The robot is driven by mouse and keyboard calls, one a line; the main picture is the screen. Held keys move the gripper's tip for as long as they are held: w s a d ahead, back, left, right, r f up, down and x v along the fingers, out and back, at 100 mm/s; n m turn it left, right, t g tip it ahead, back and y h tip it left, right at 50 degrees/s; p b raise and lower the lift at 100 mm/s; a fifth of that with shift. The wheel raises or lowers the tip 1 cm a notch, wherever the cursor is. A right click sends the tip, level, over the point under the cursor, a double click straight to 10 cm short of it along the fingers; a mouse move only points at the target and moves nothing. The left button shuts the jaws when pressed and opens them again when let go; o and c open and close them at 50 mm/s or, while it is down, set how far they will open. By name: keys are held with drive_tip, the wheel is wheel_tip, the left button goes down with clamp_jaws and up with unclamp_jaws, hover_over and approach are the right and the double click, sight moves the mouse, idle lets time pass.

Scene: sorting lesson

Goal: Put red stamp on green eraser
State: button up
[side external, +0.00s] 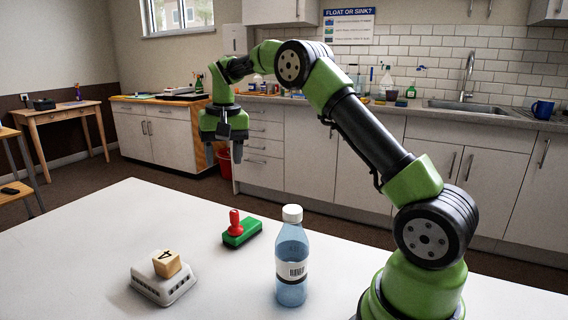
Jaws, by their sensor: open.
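The red stamp (235,221) stands upright on the green eraser (242,236), which lies on the white table near its far edge in the side external view. The stamp's base appears to rest on the eraser's top, towards its left part. My gripper (231,150) is open and empty, pointing down. It hangs well above the stamp and is apart from it. The finger tips are small and dark in this view.
A clear blue bottle with a white cap (291,262) stands right of the eraser. A wooden block marked 4 (167,263) sits on a grey-white device (160,288) at the front left. The white table (90,240) is bare at left.

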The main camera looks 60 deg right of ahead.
drive_tip(key=s+a+r+n+t, duration=0.2)
drive_tip(key=s+a+r+t, duration=0.1)
drive_tip(key=s+a+r, duration=0.7)
drive_tip(key=s+a+f+n+t+y, duration=0.1)
drive_tip(key=s+a, duration=0.1)
drive_tip(key=s, duration=0.6)
drive_tip(key=s+a+f+n+t+y, duration=0.1)
drive_tip(key=s+a+t, duration=0.1)
drive_tip(key=s, duration=0.5)
drive_tip(key=shift+s+a, duration=0.35)
drive_tip(key=shift+a, duration=0.35)
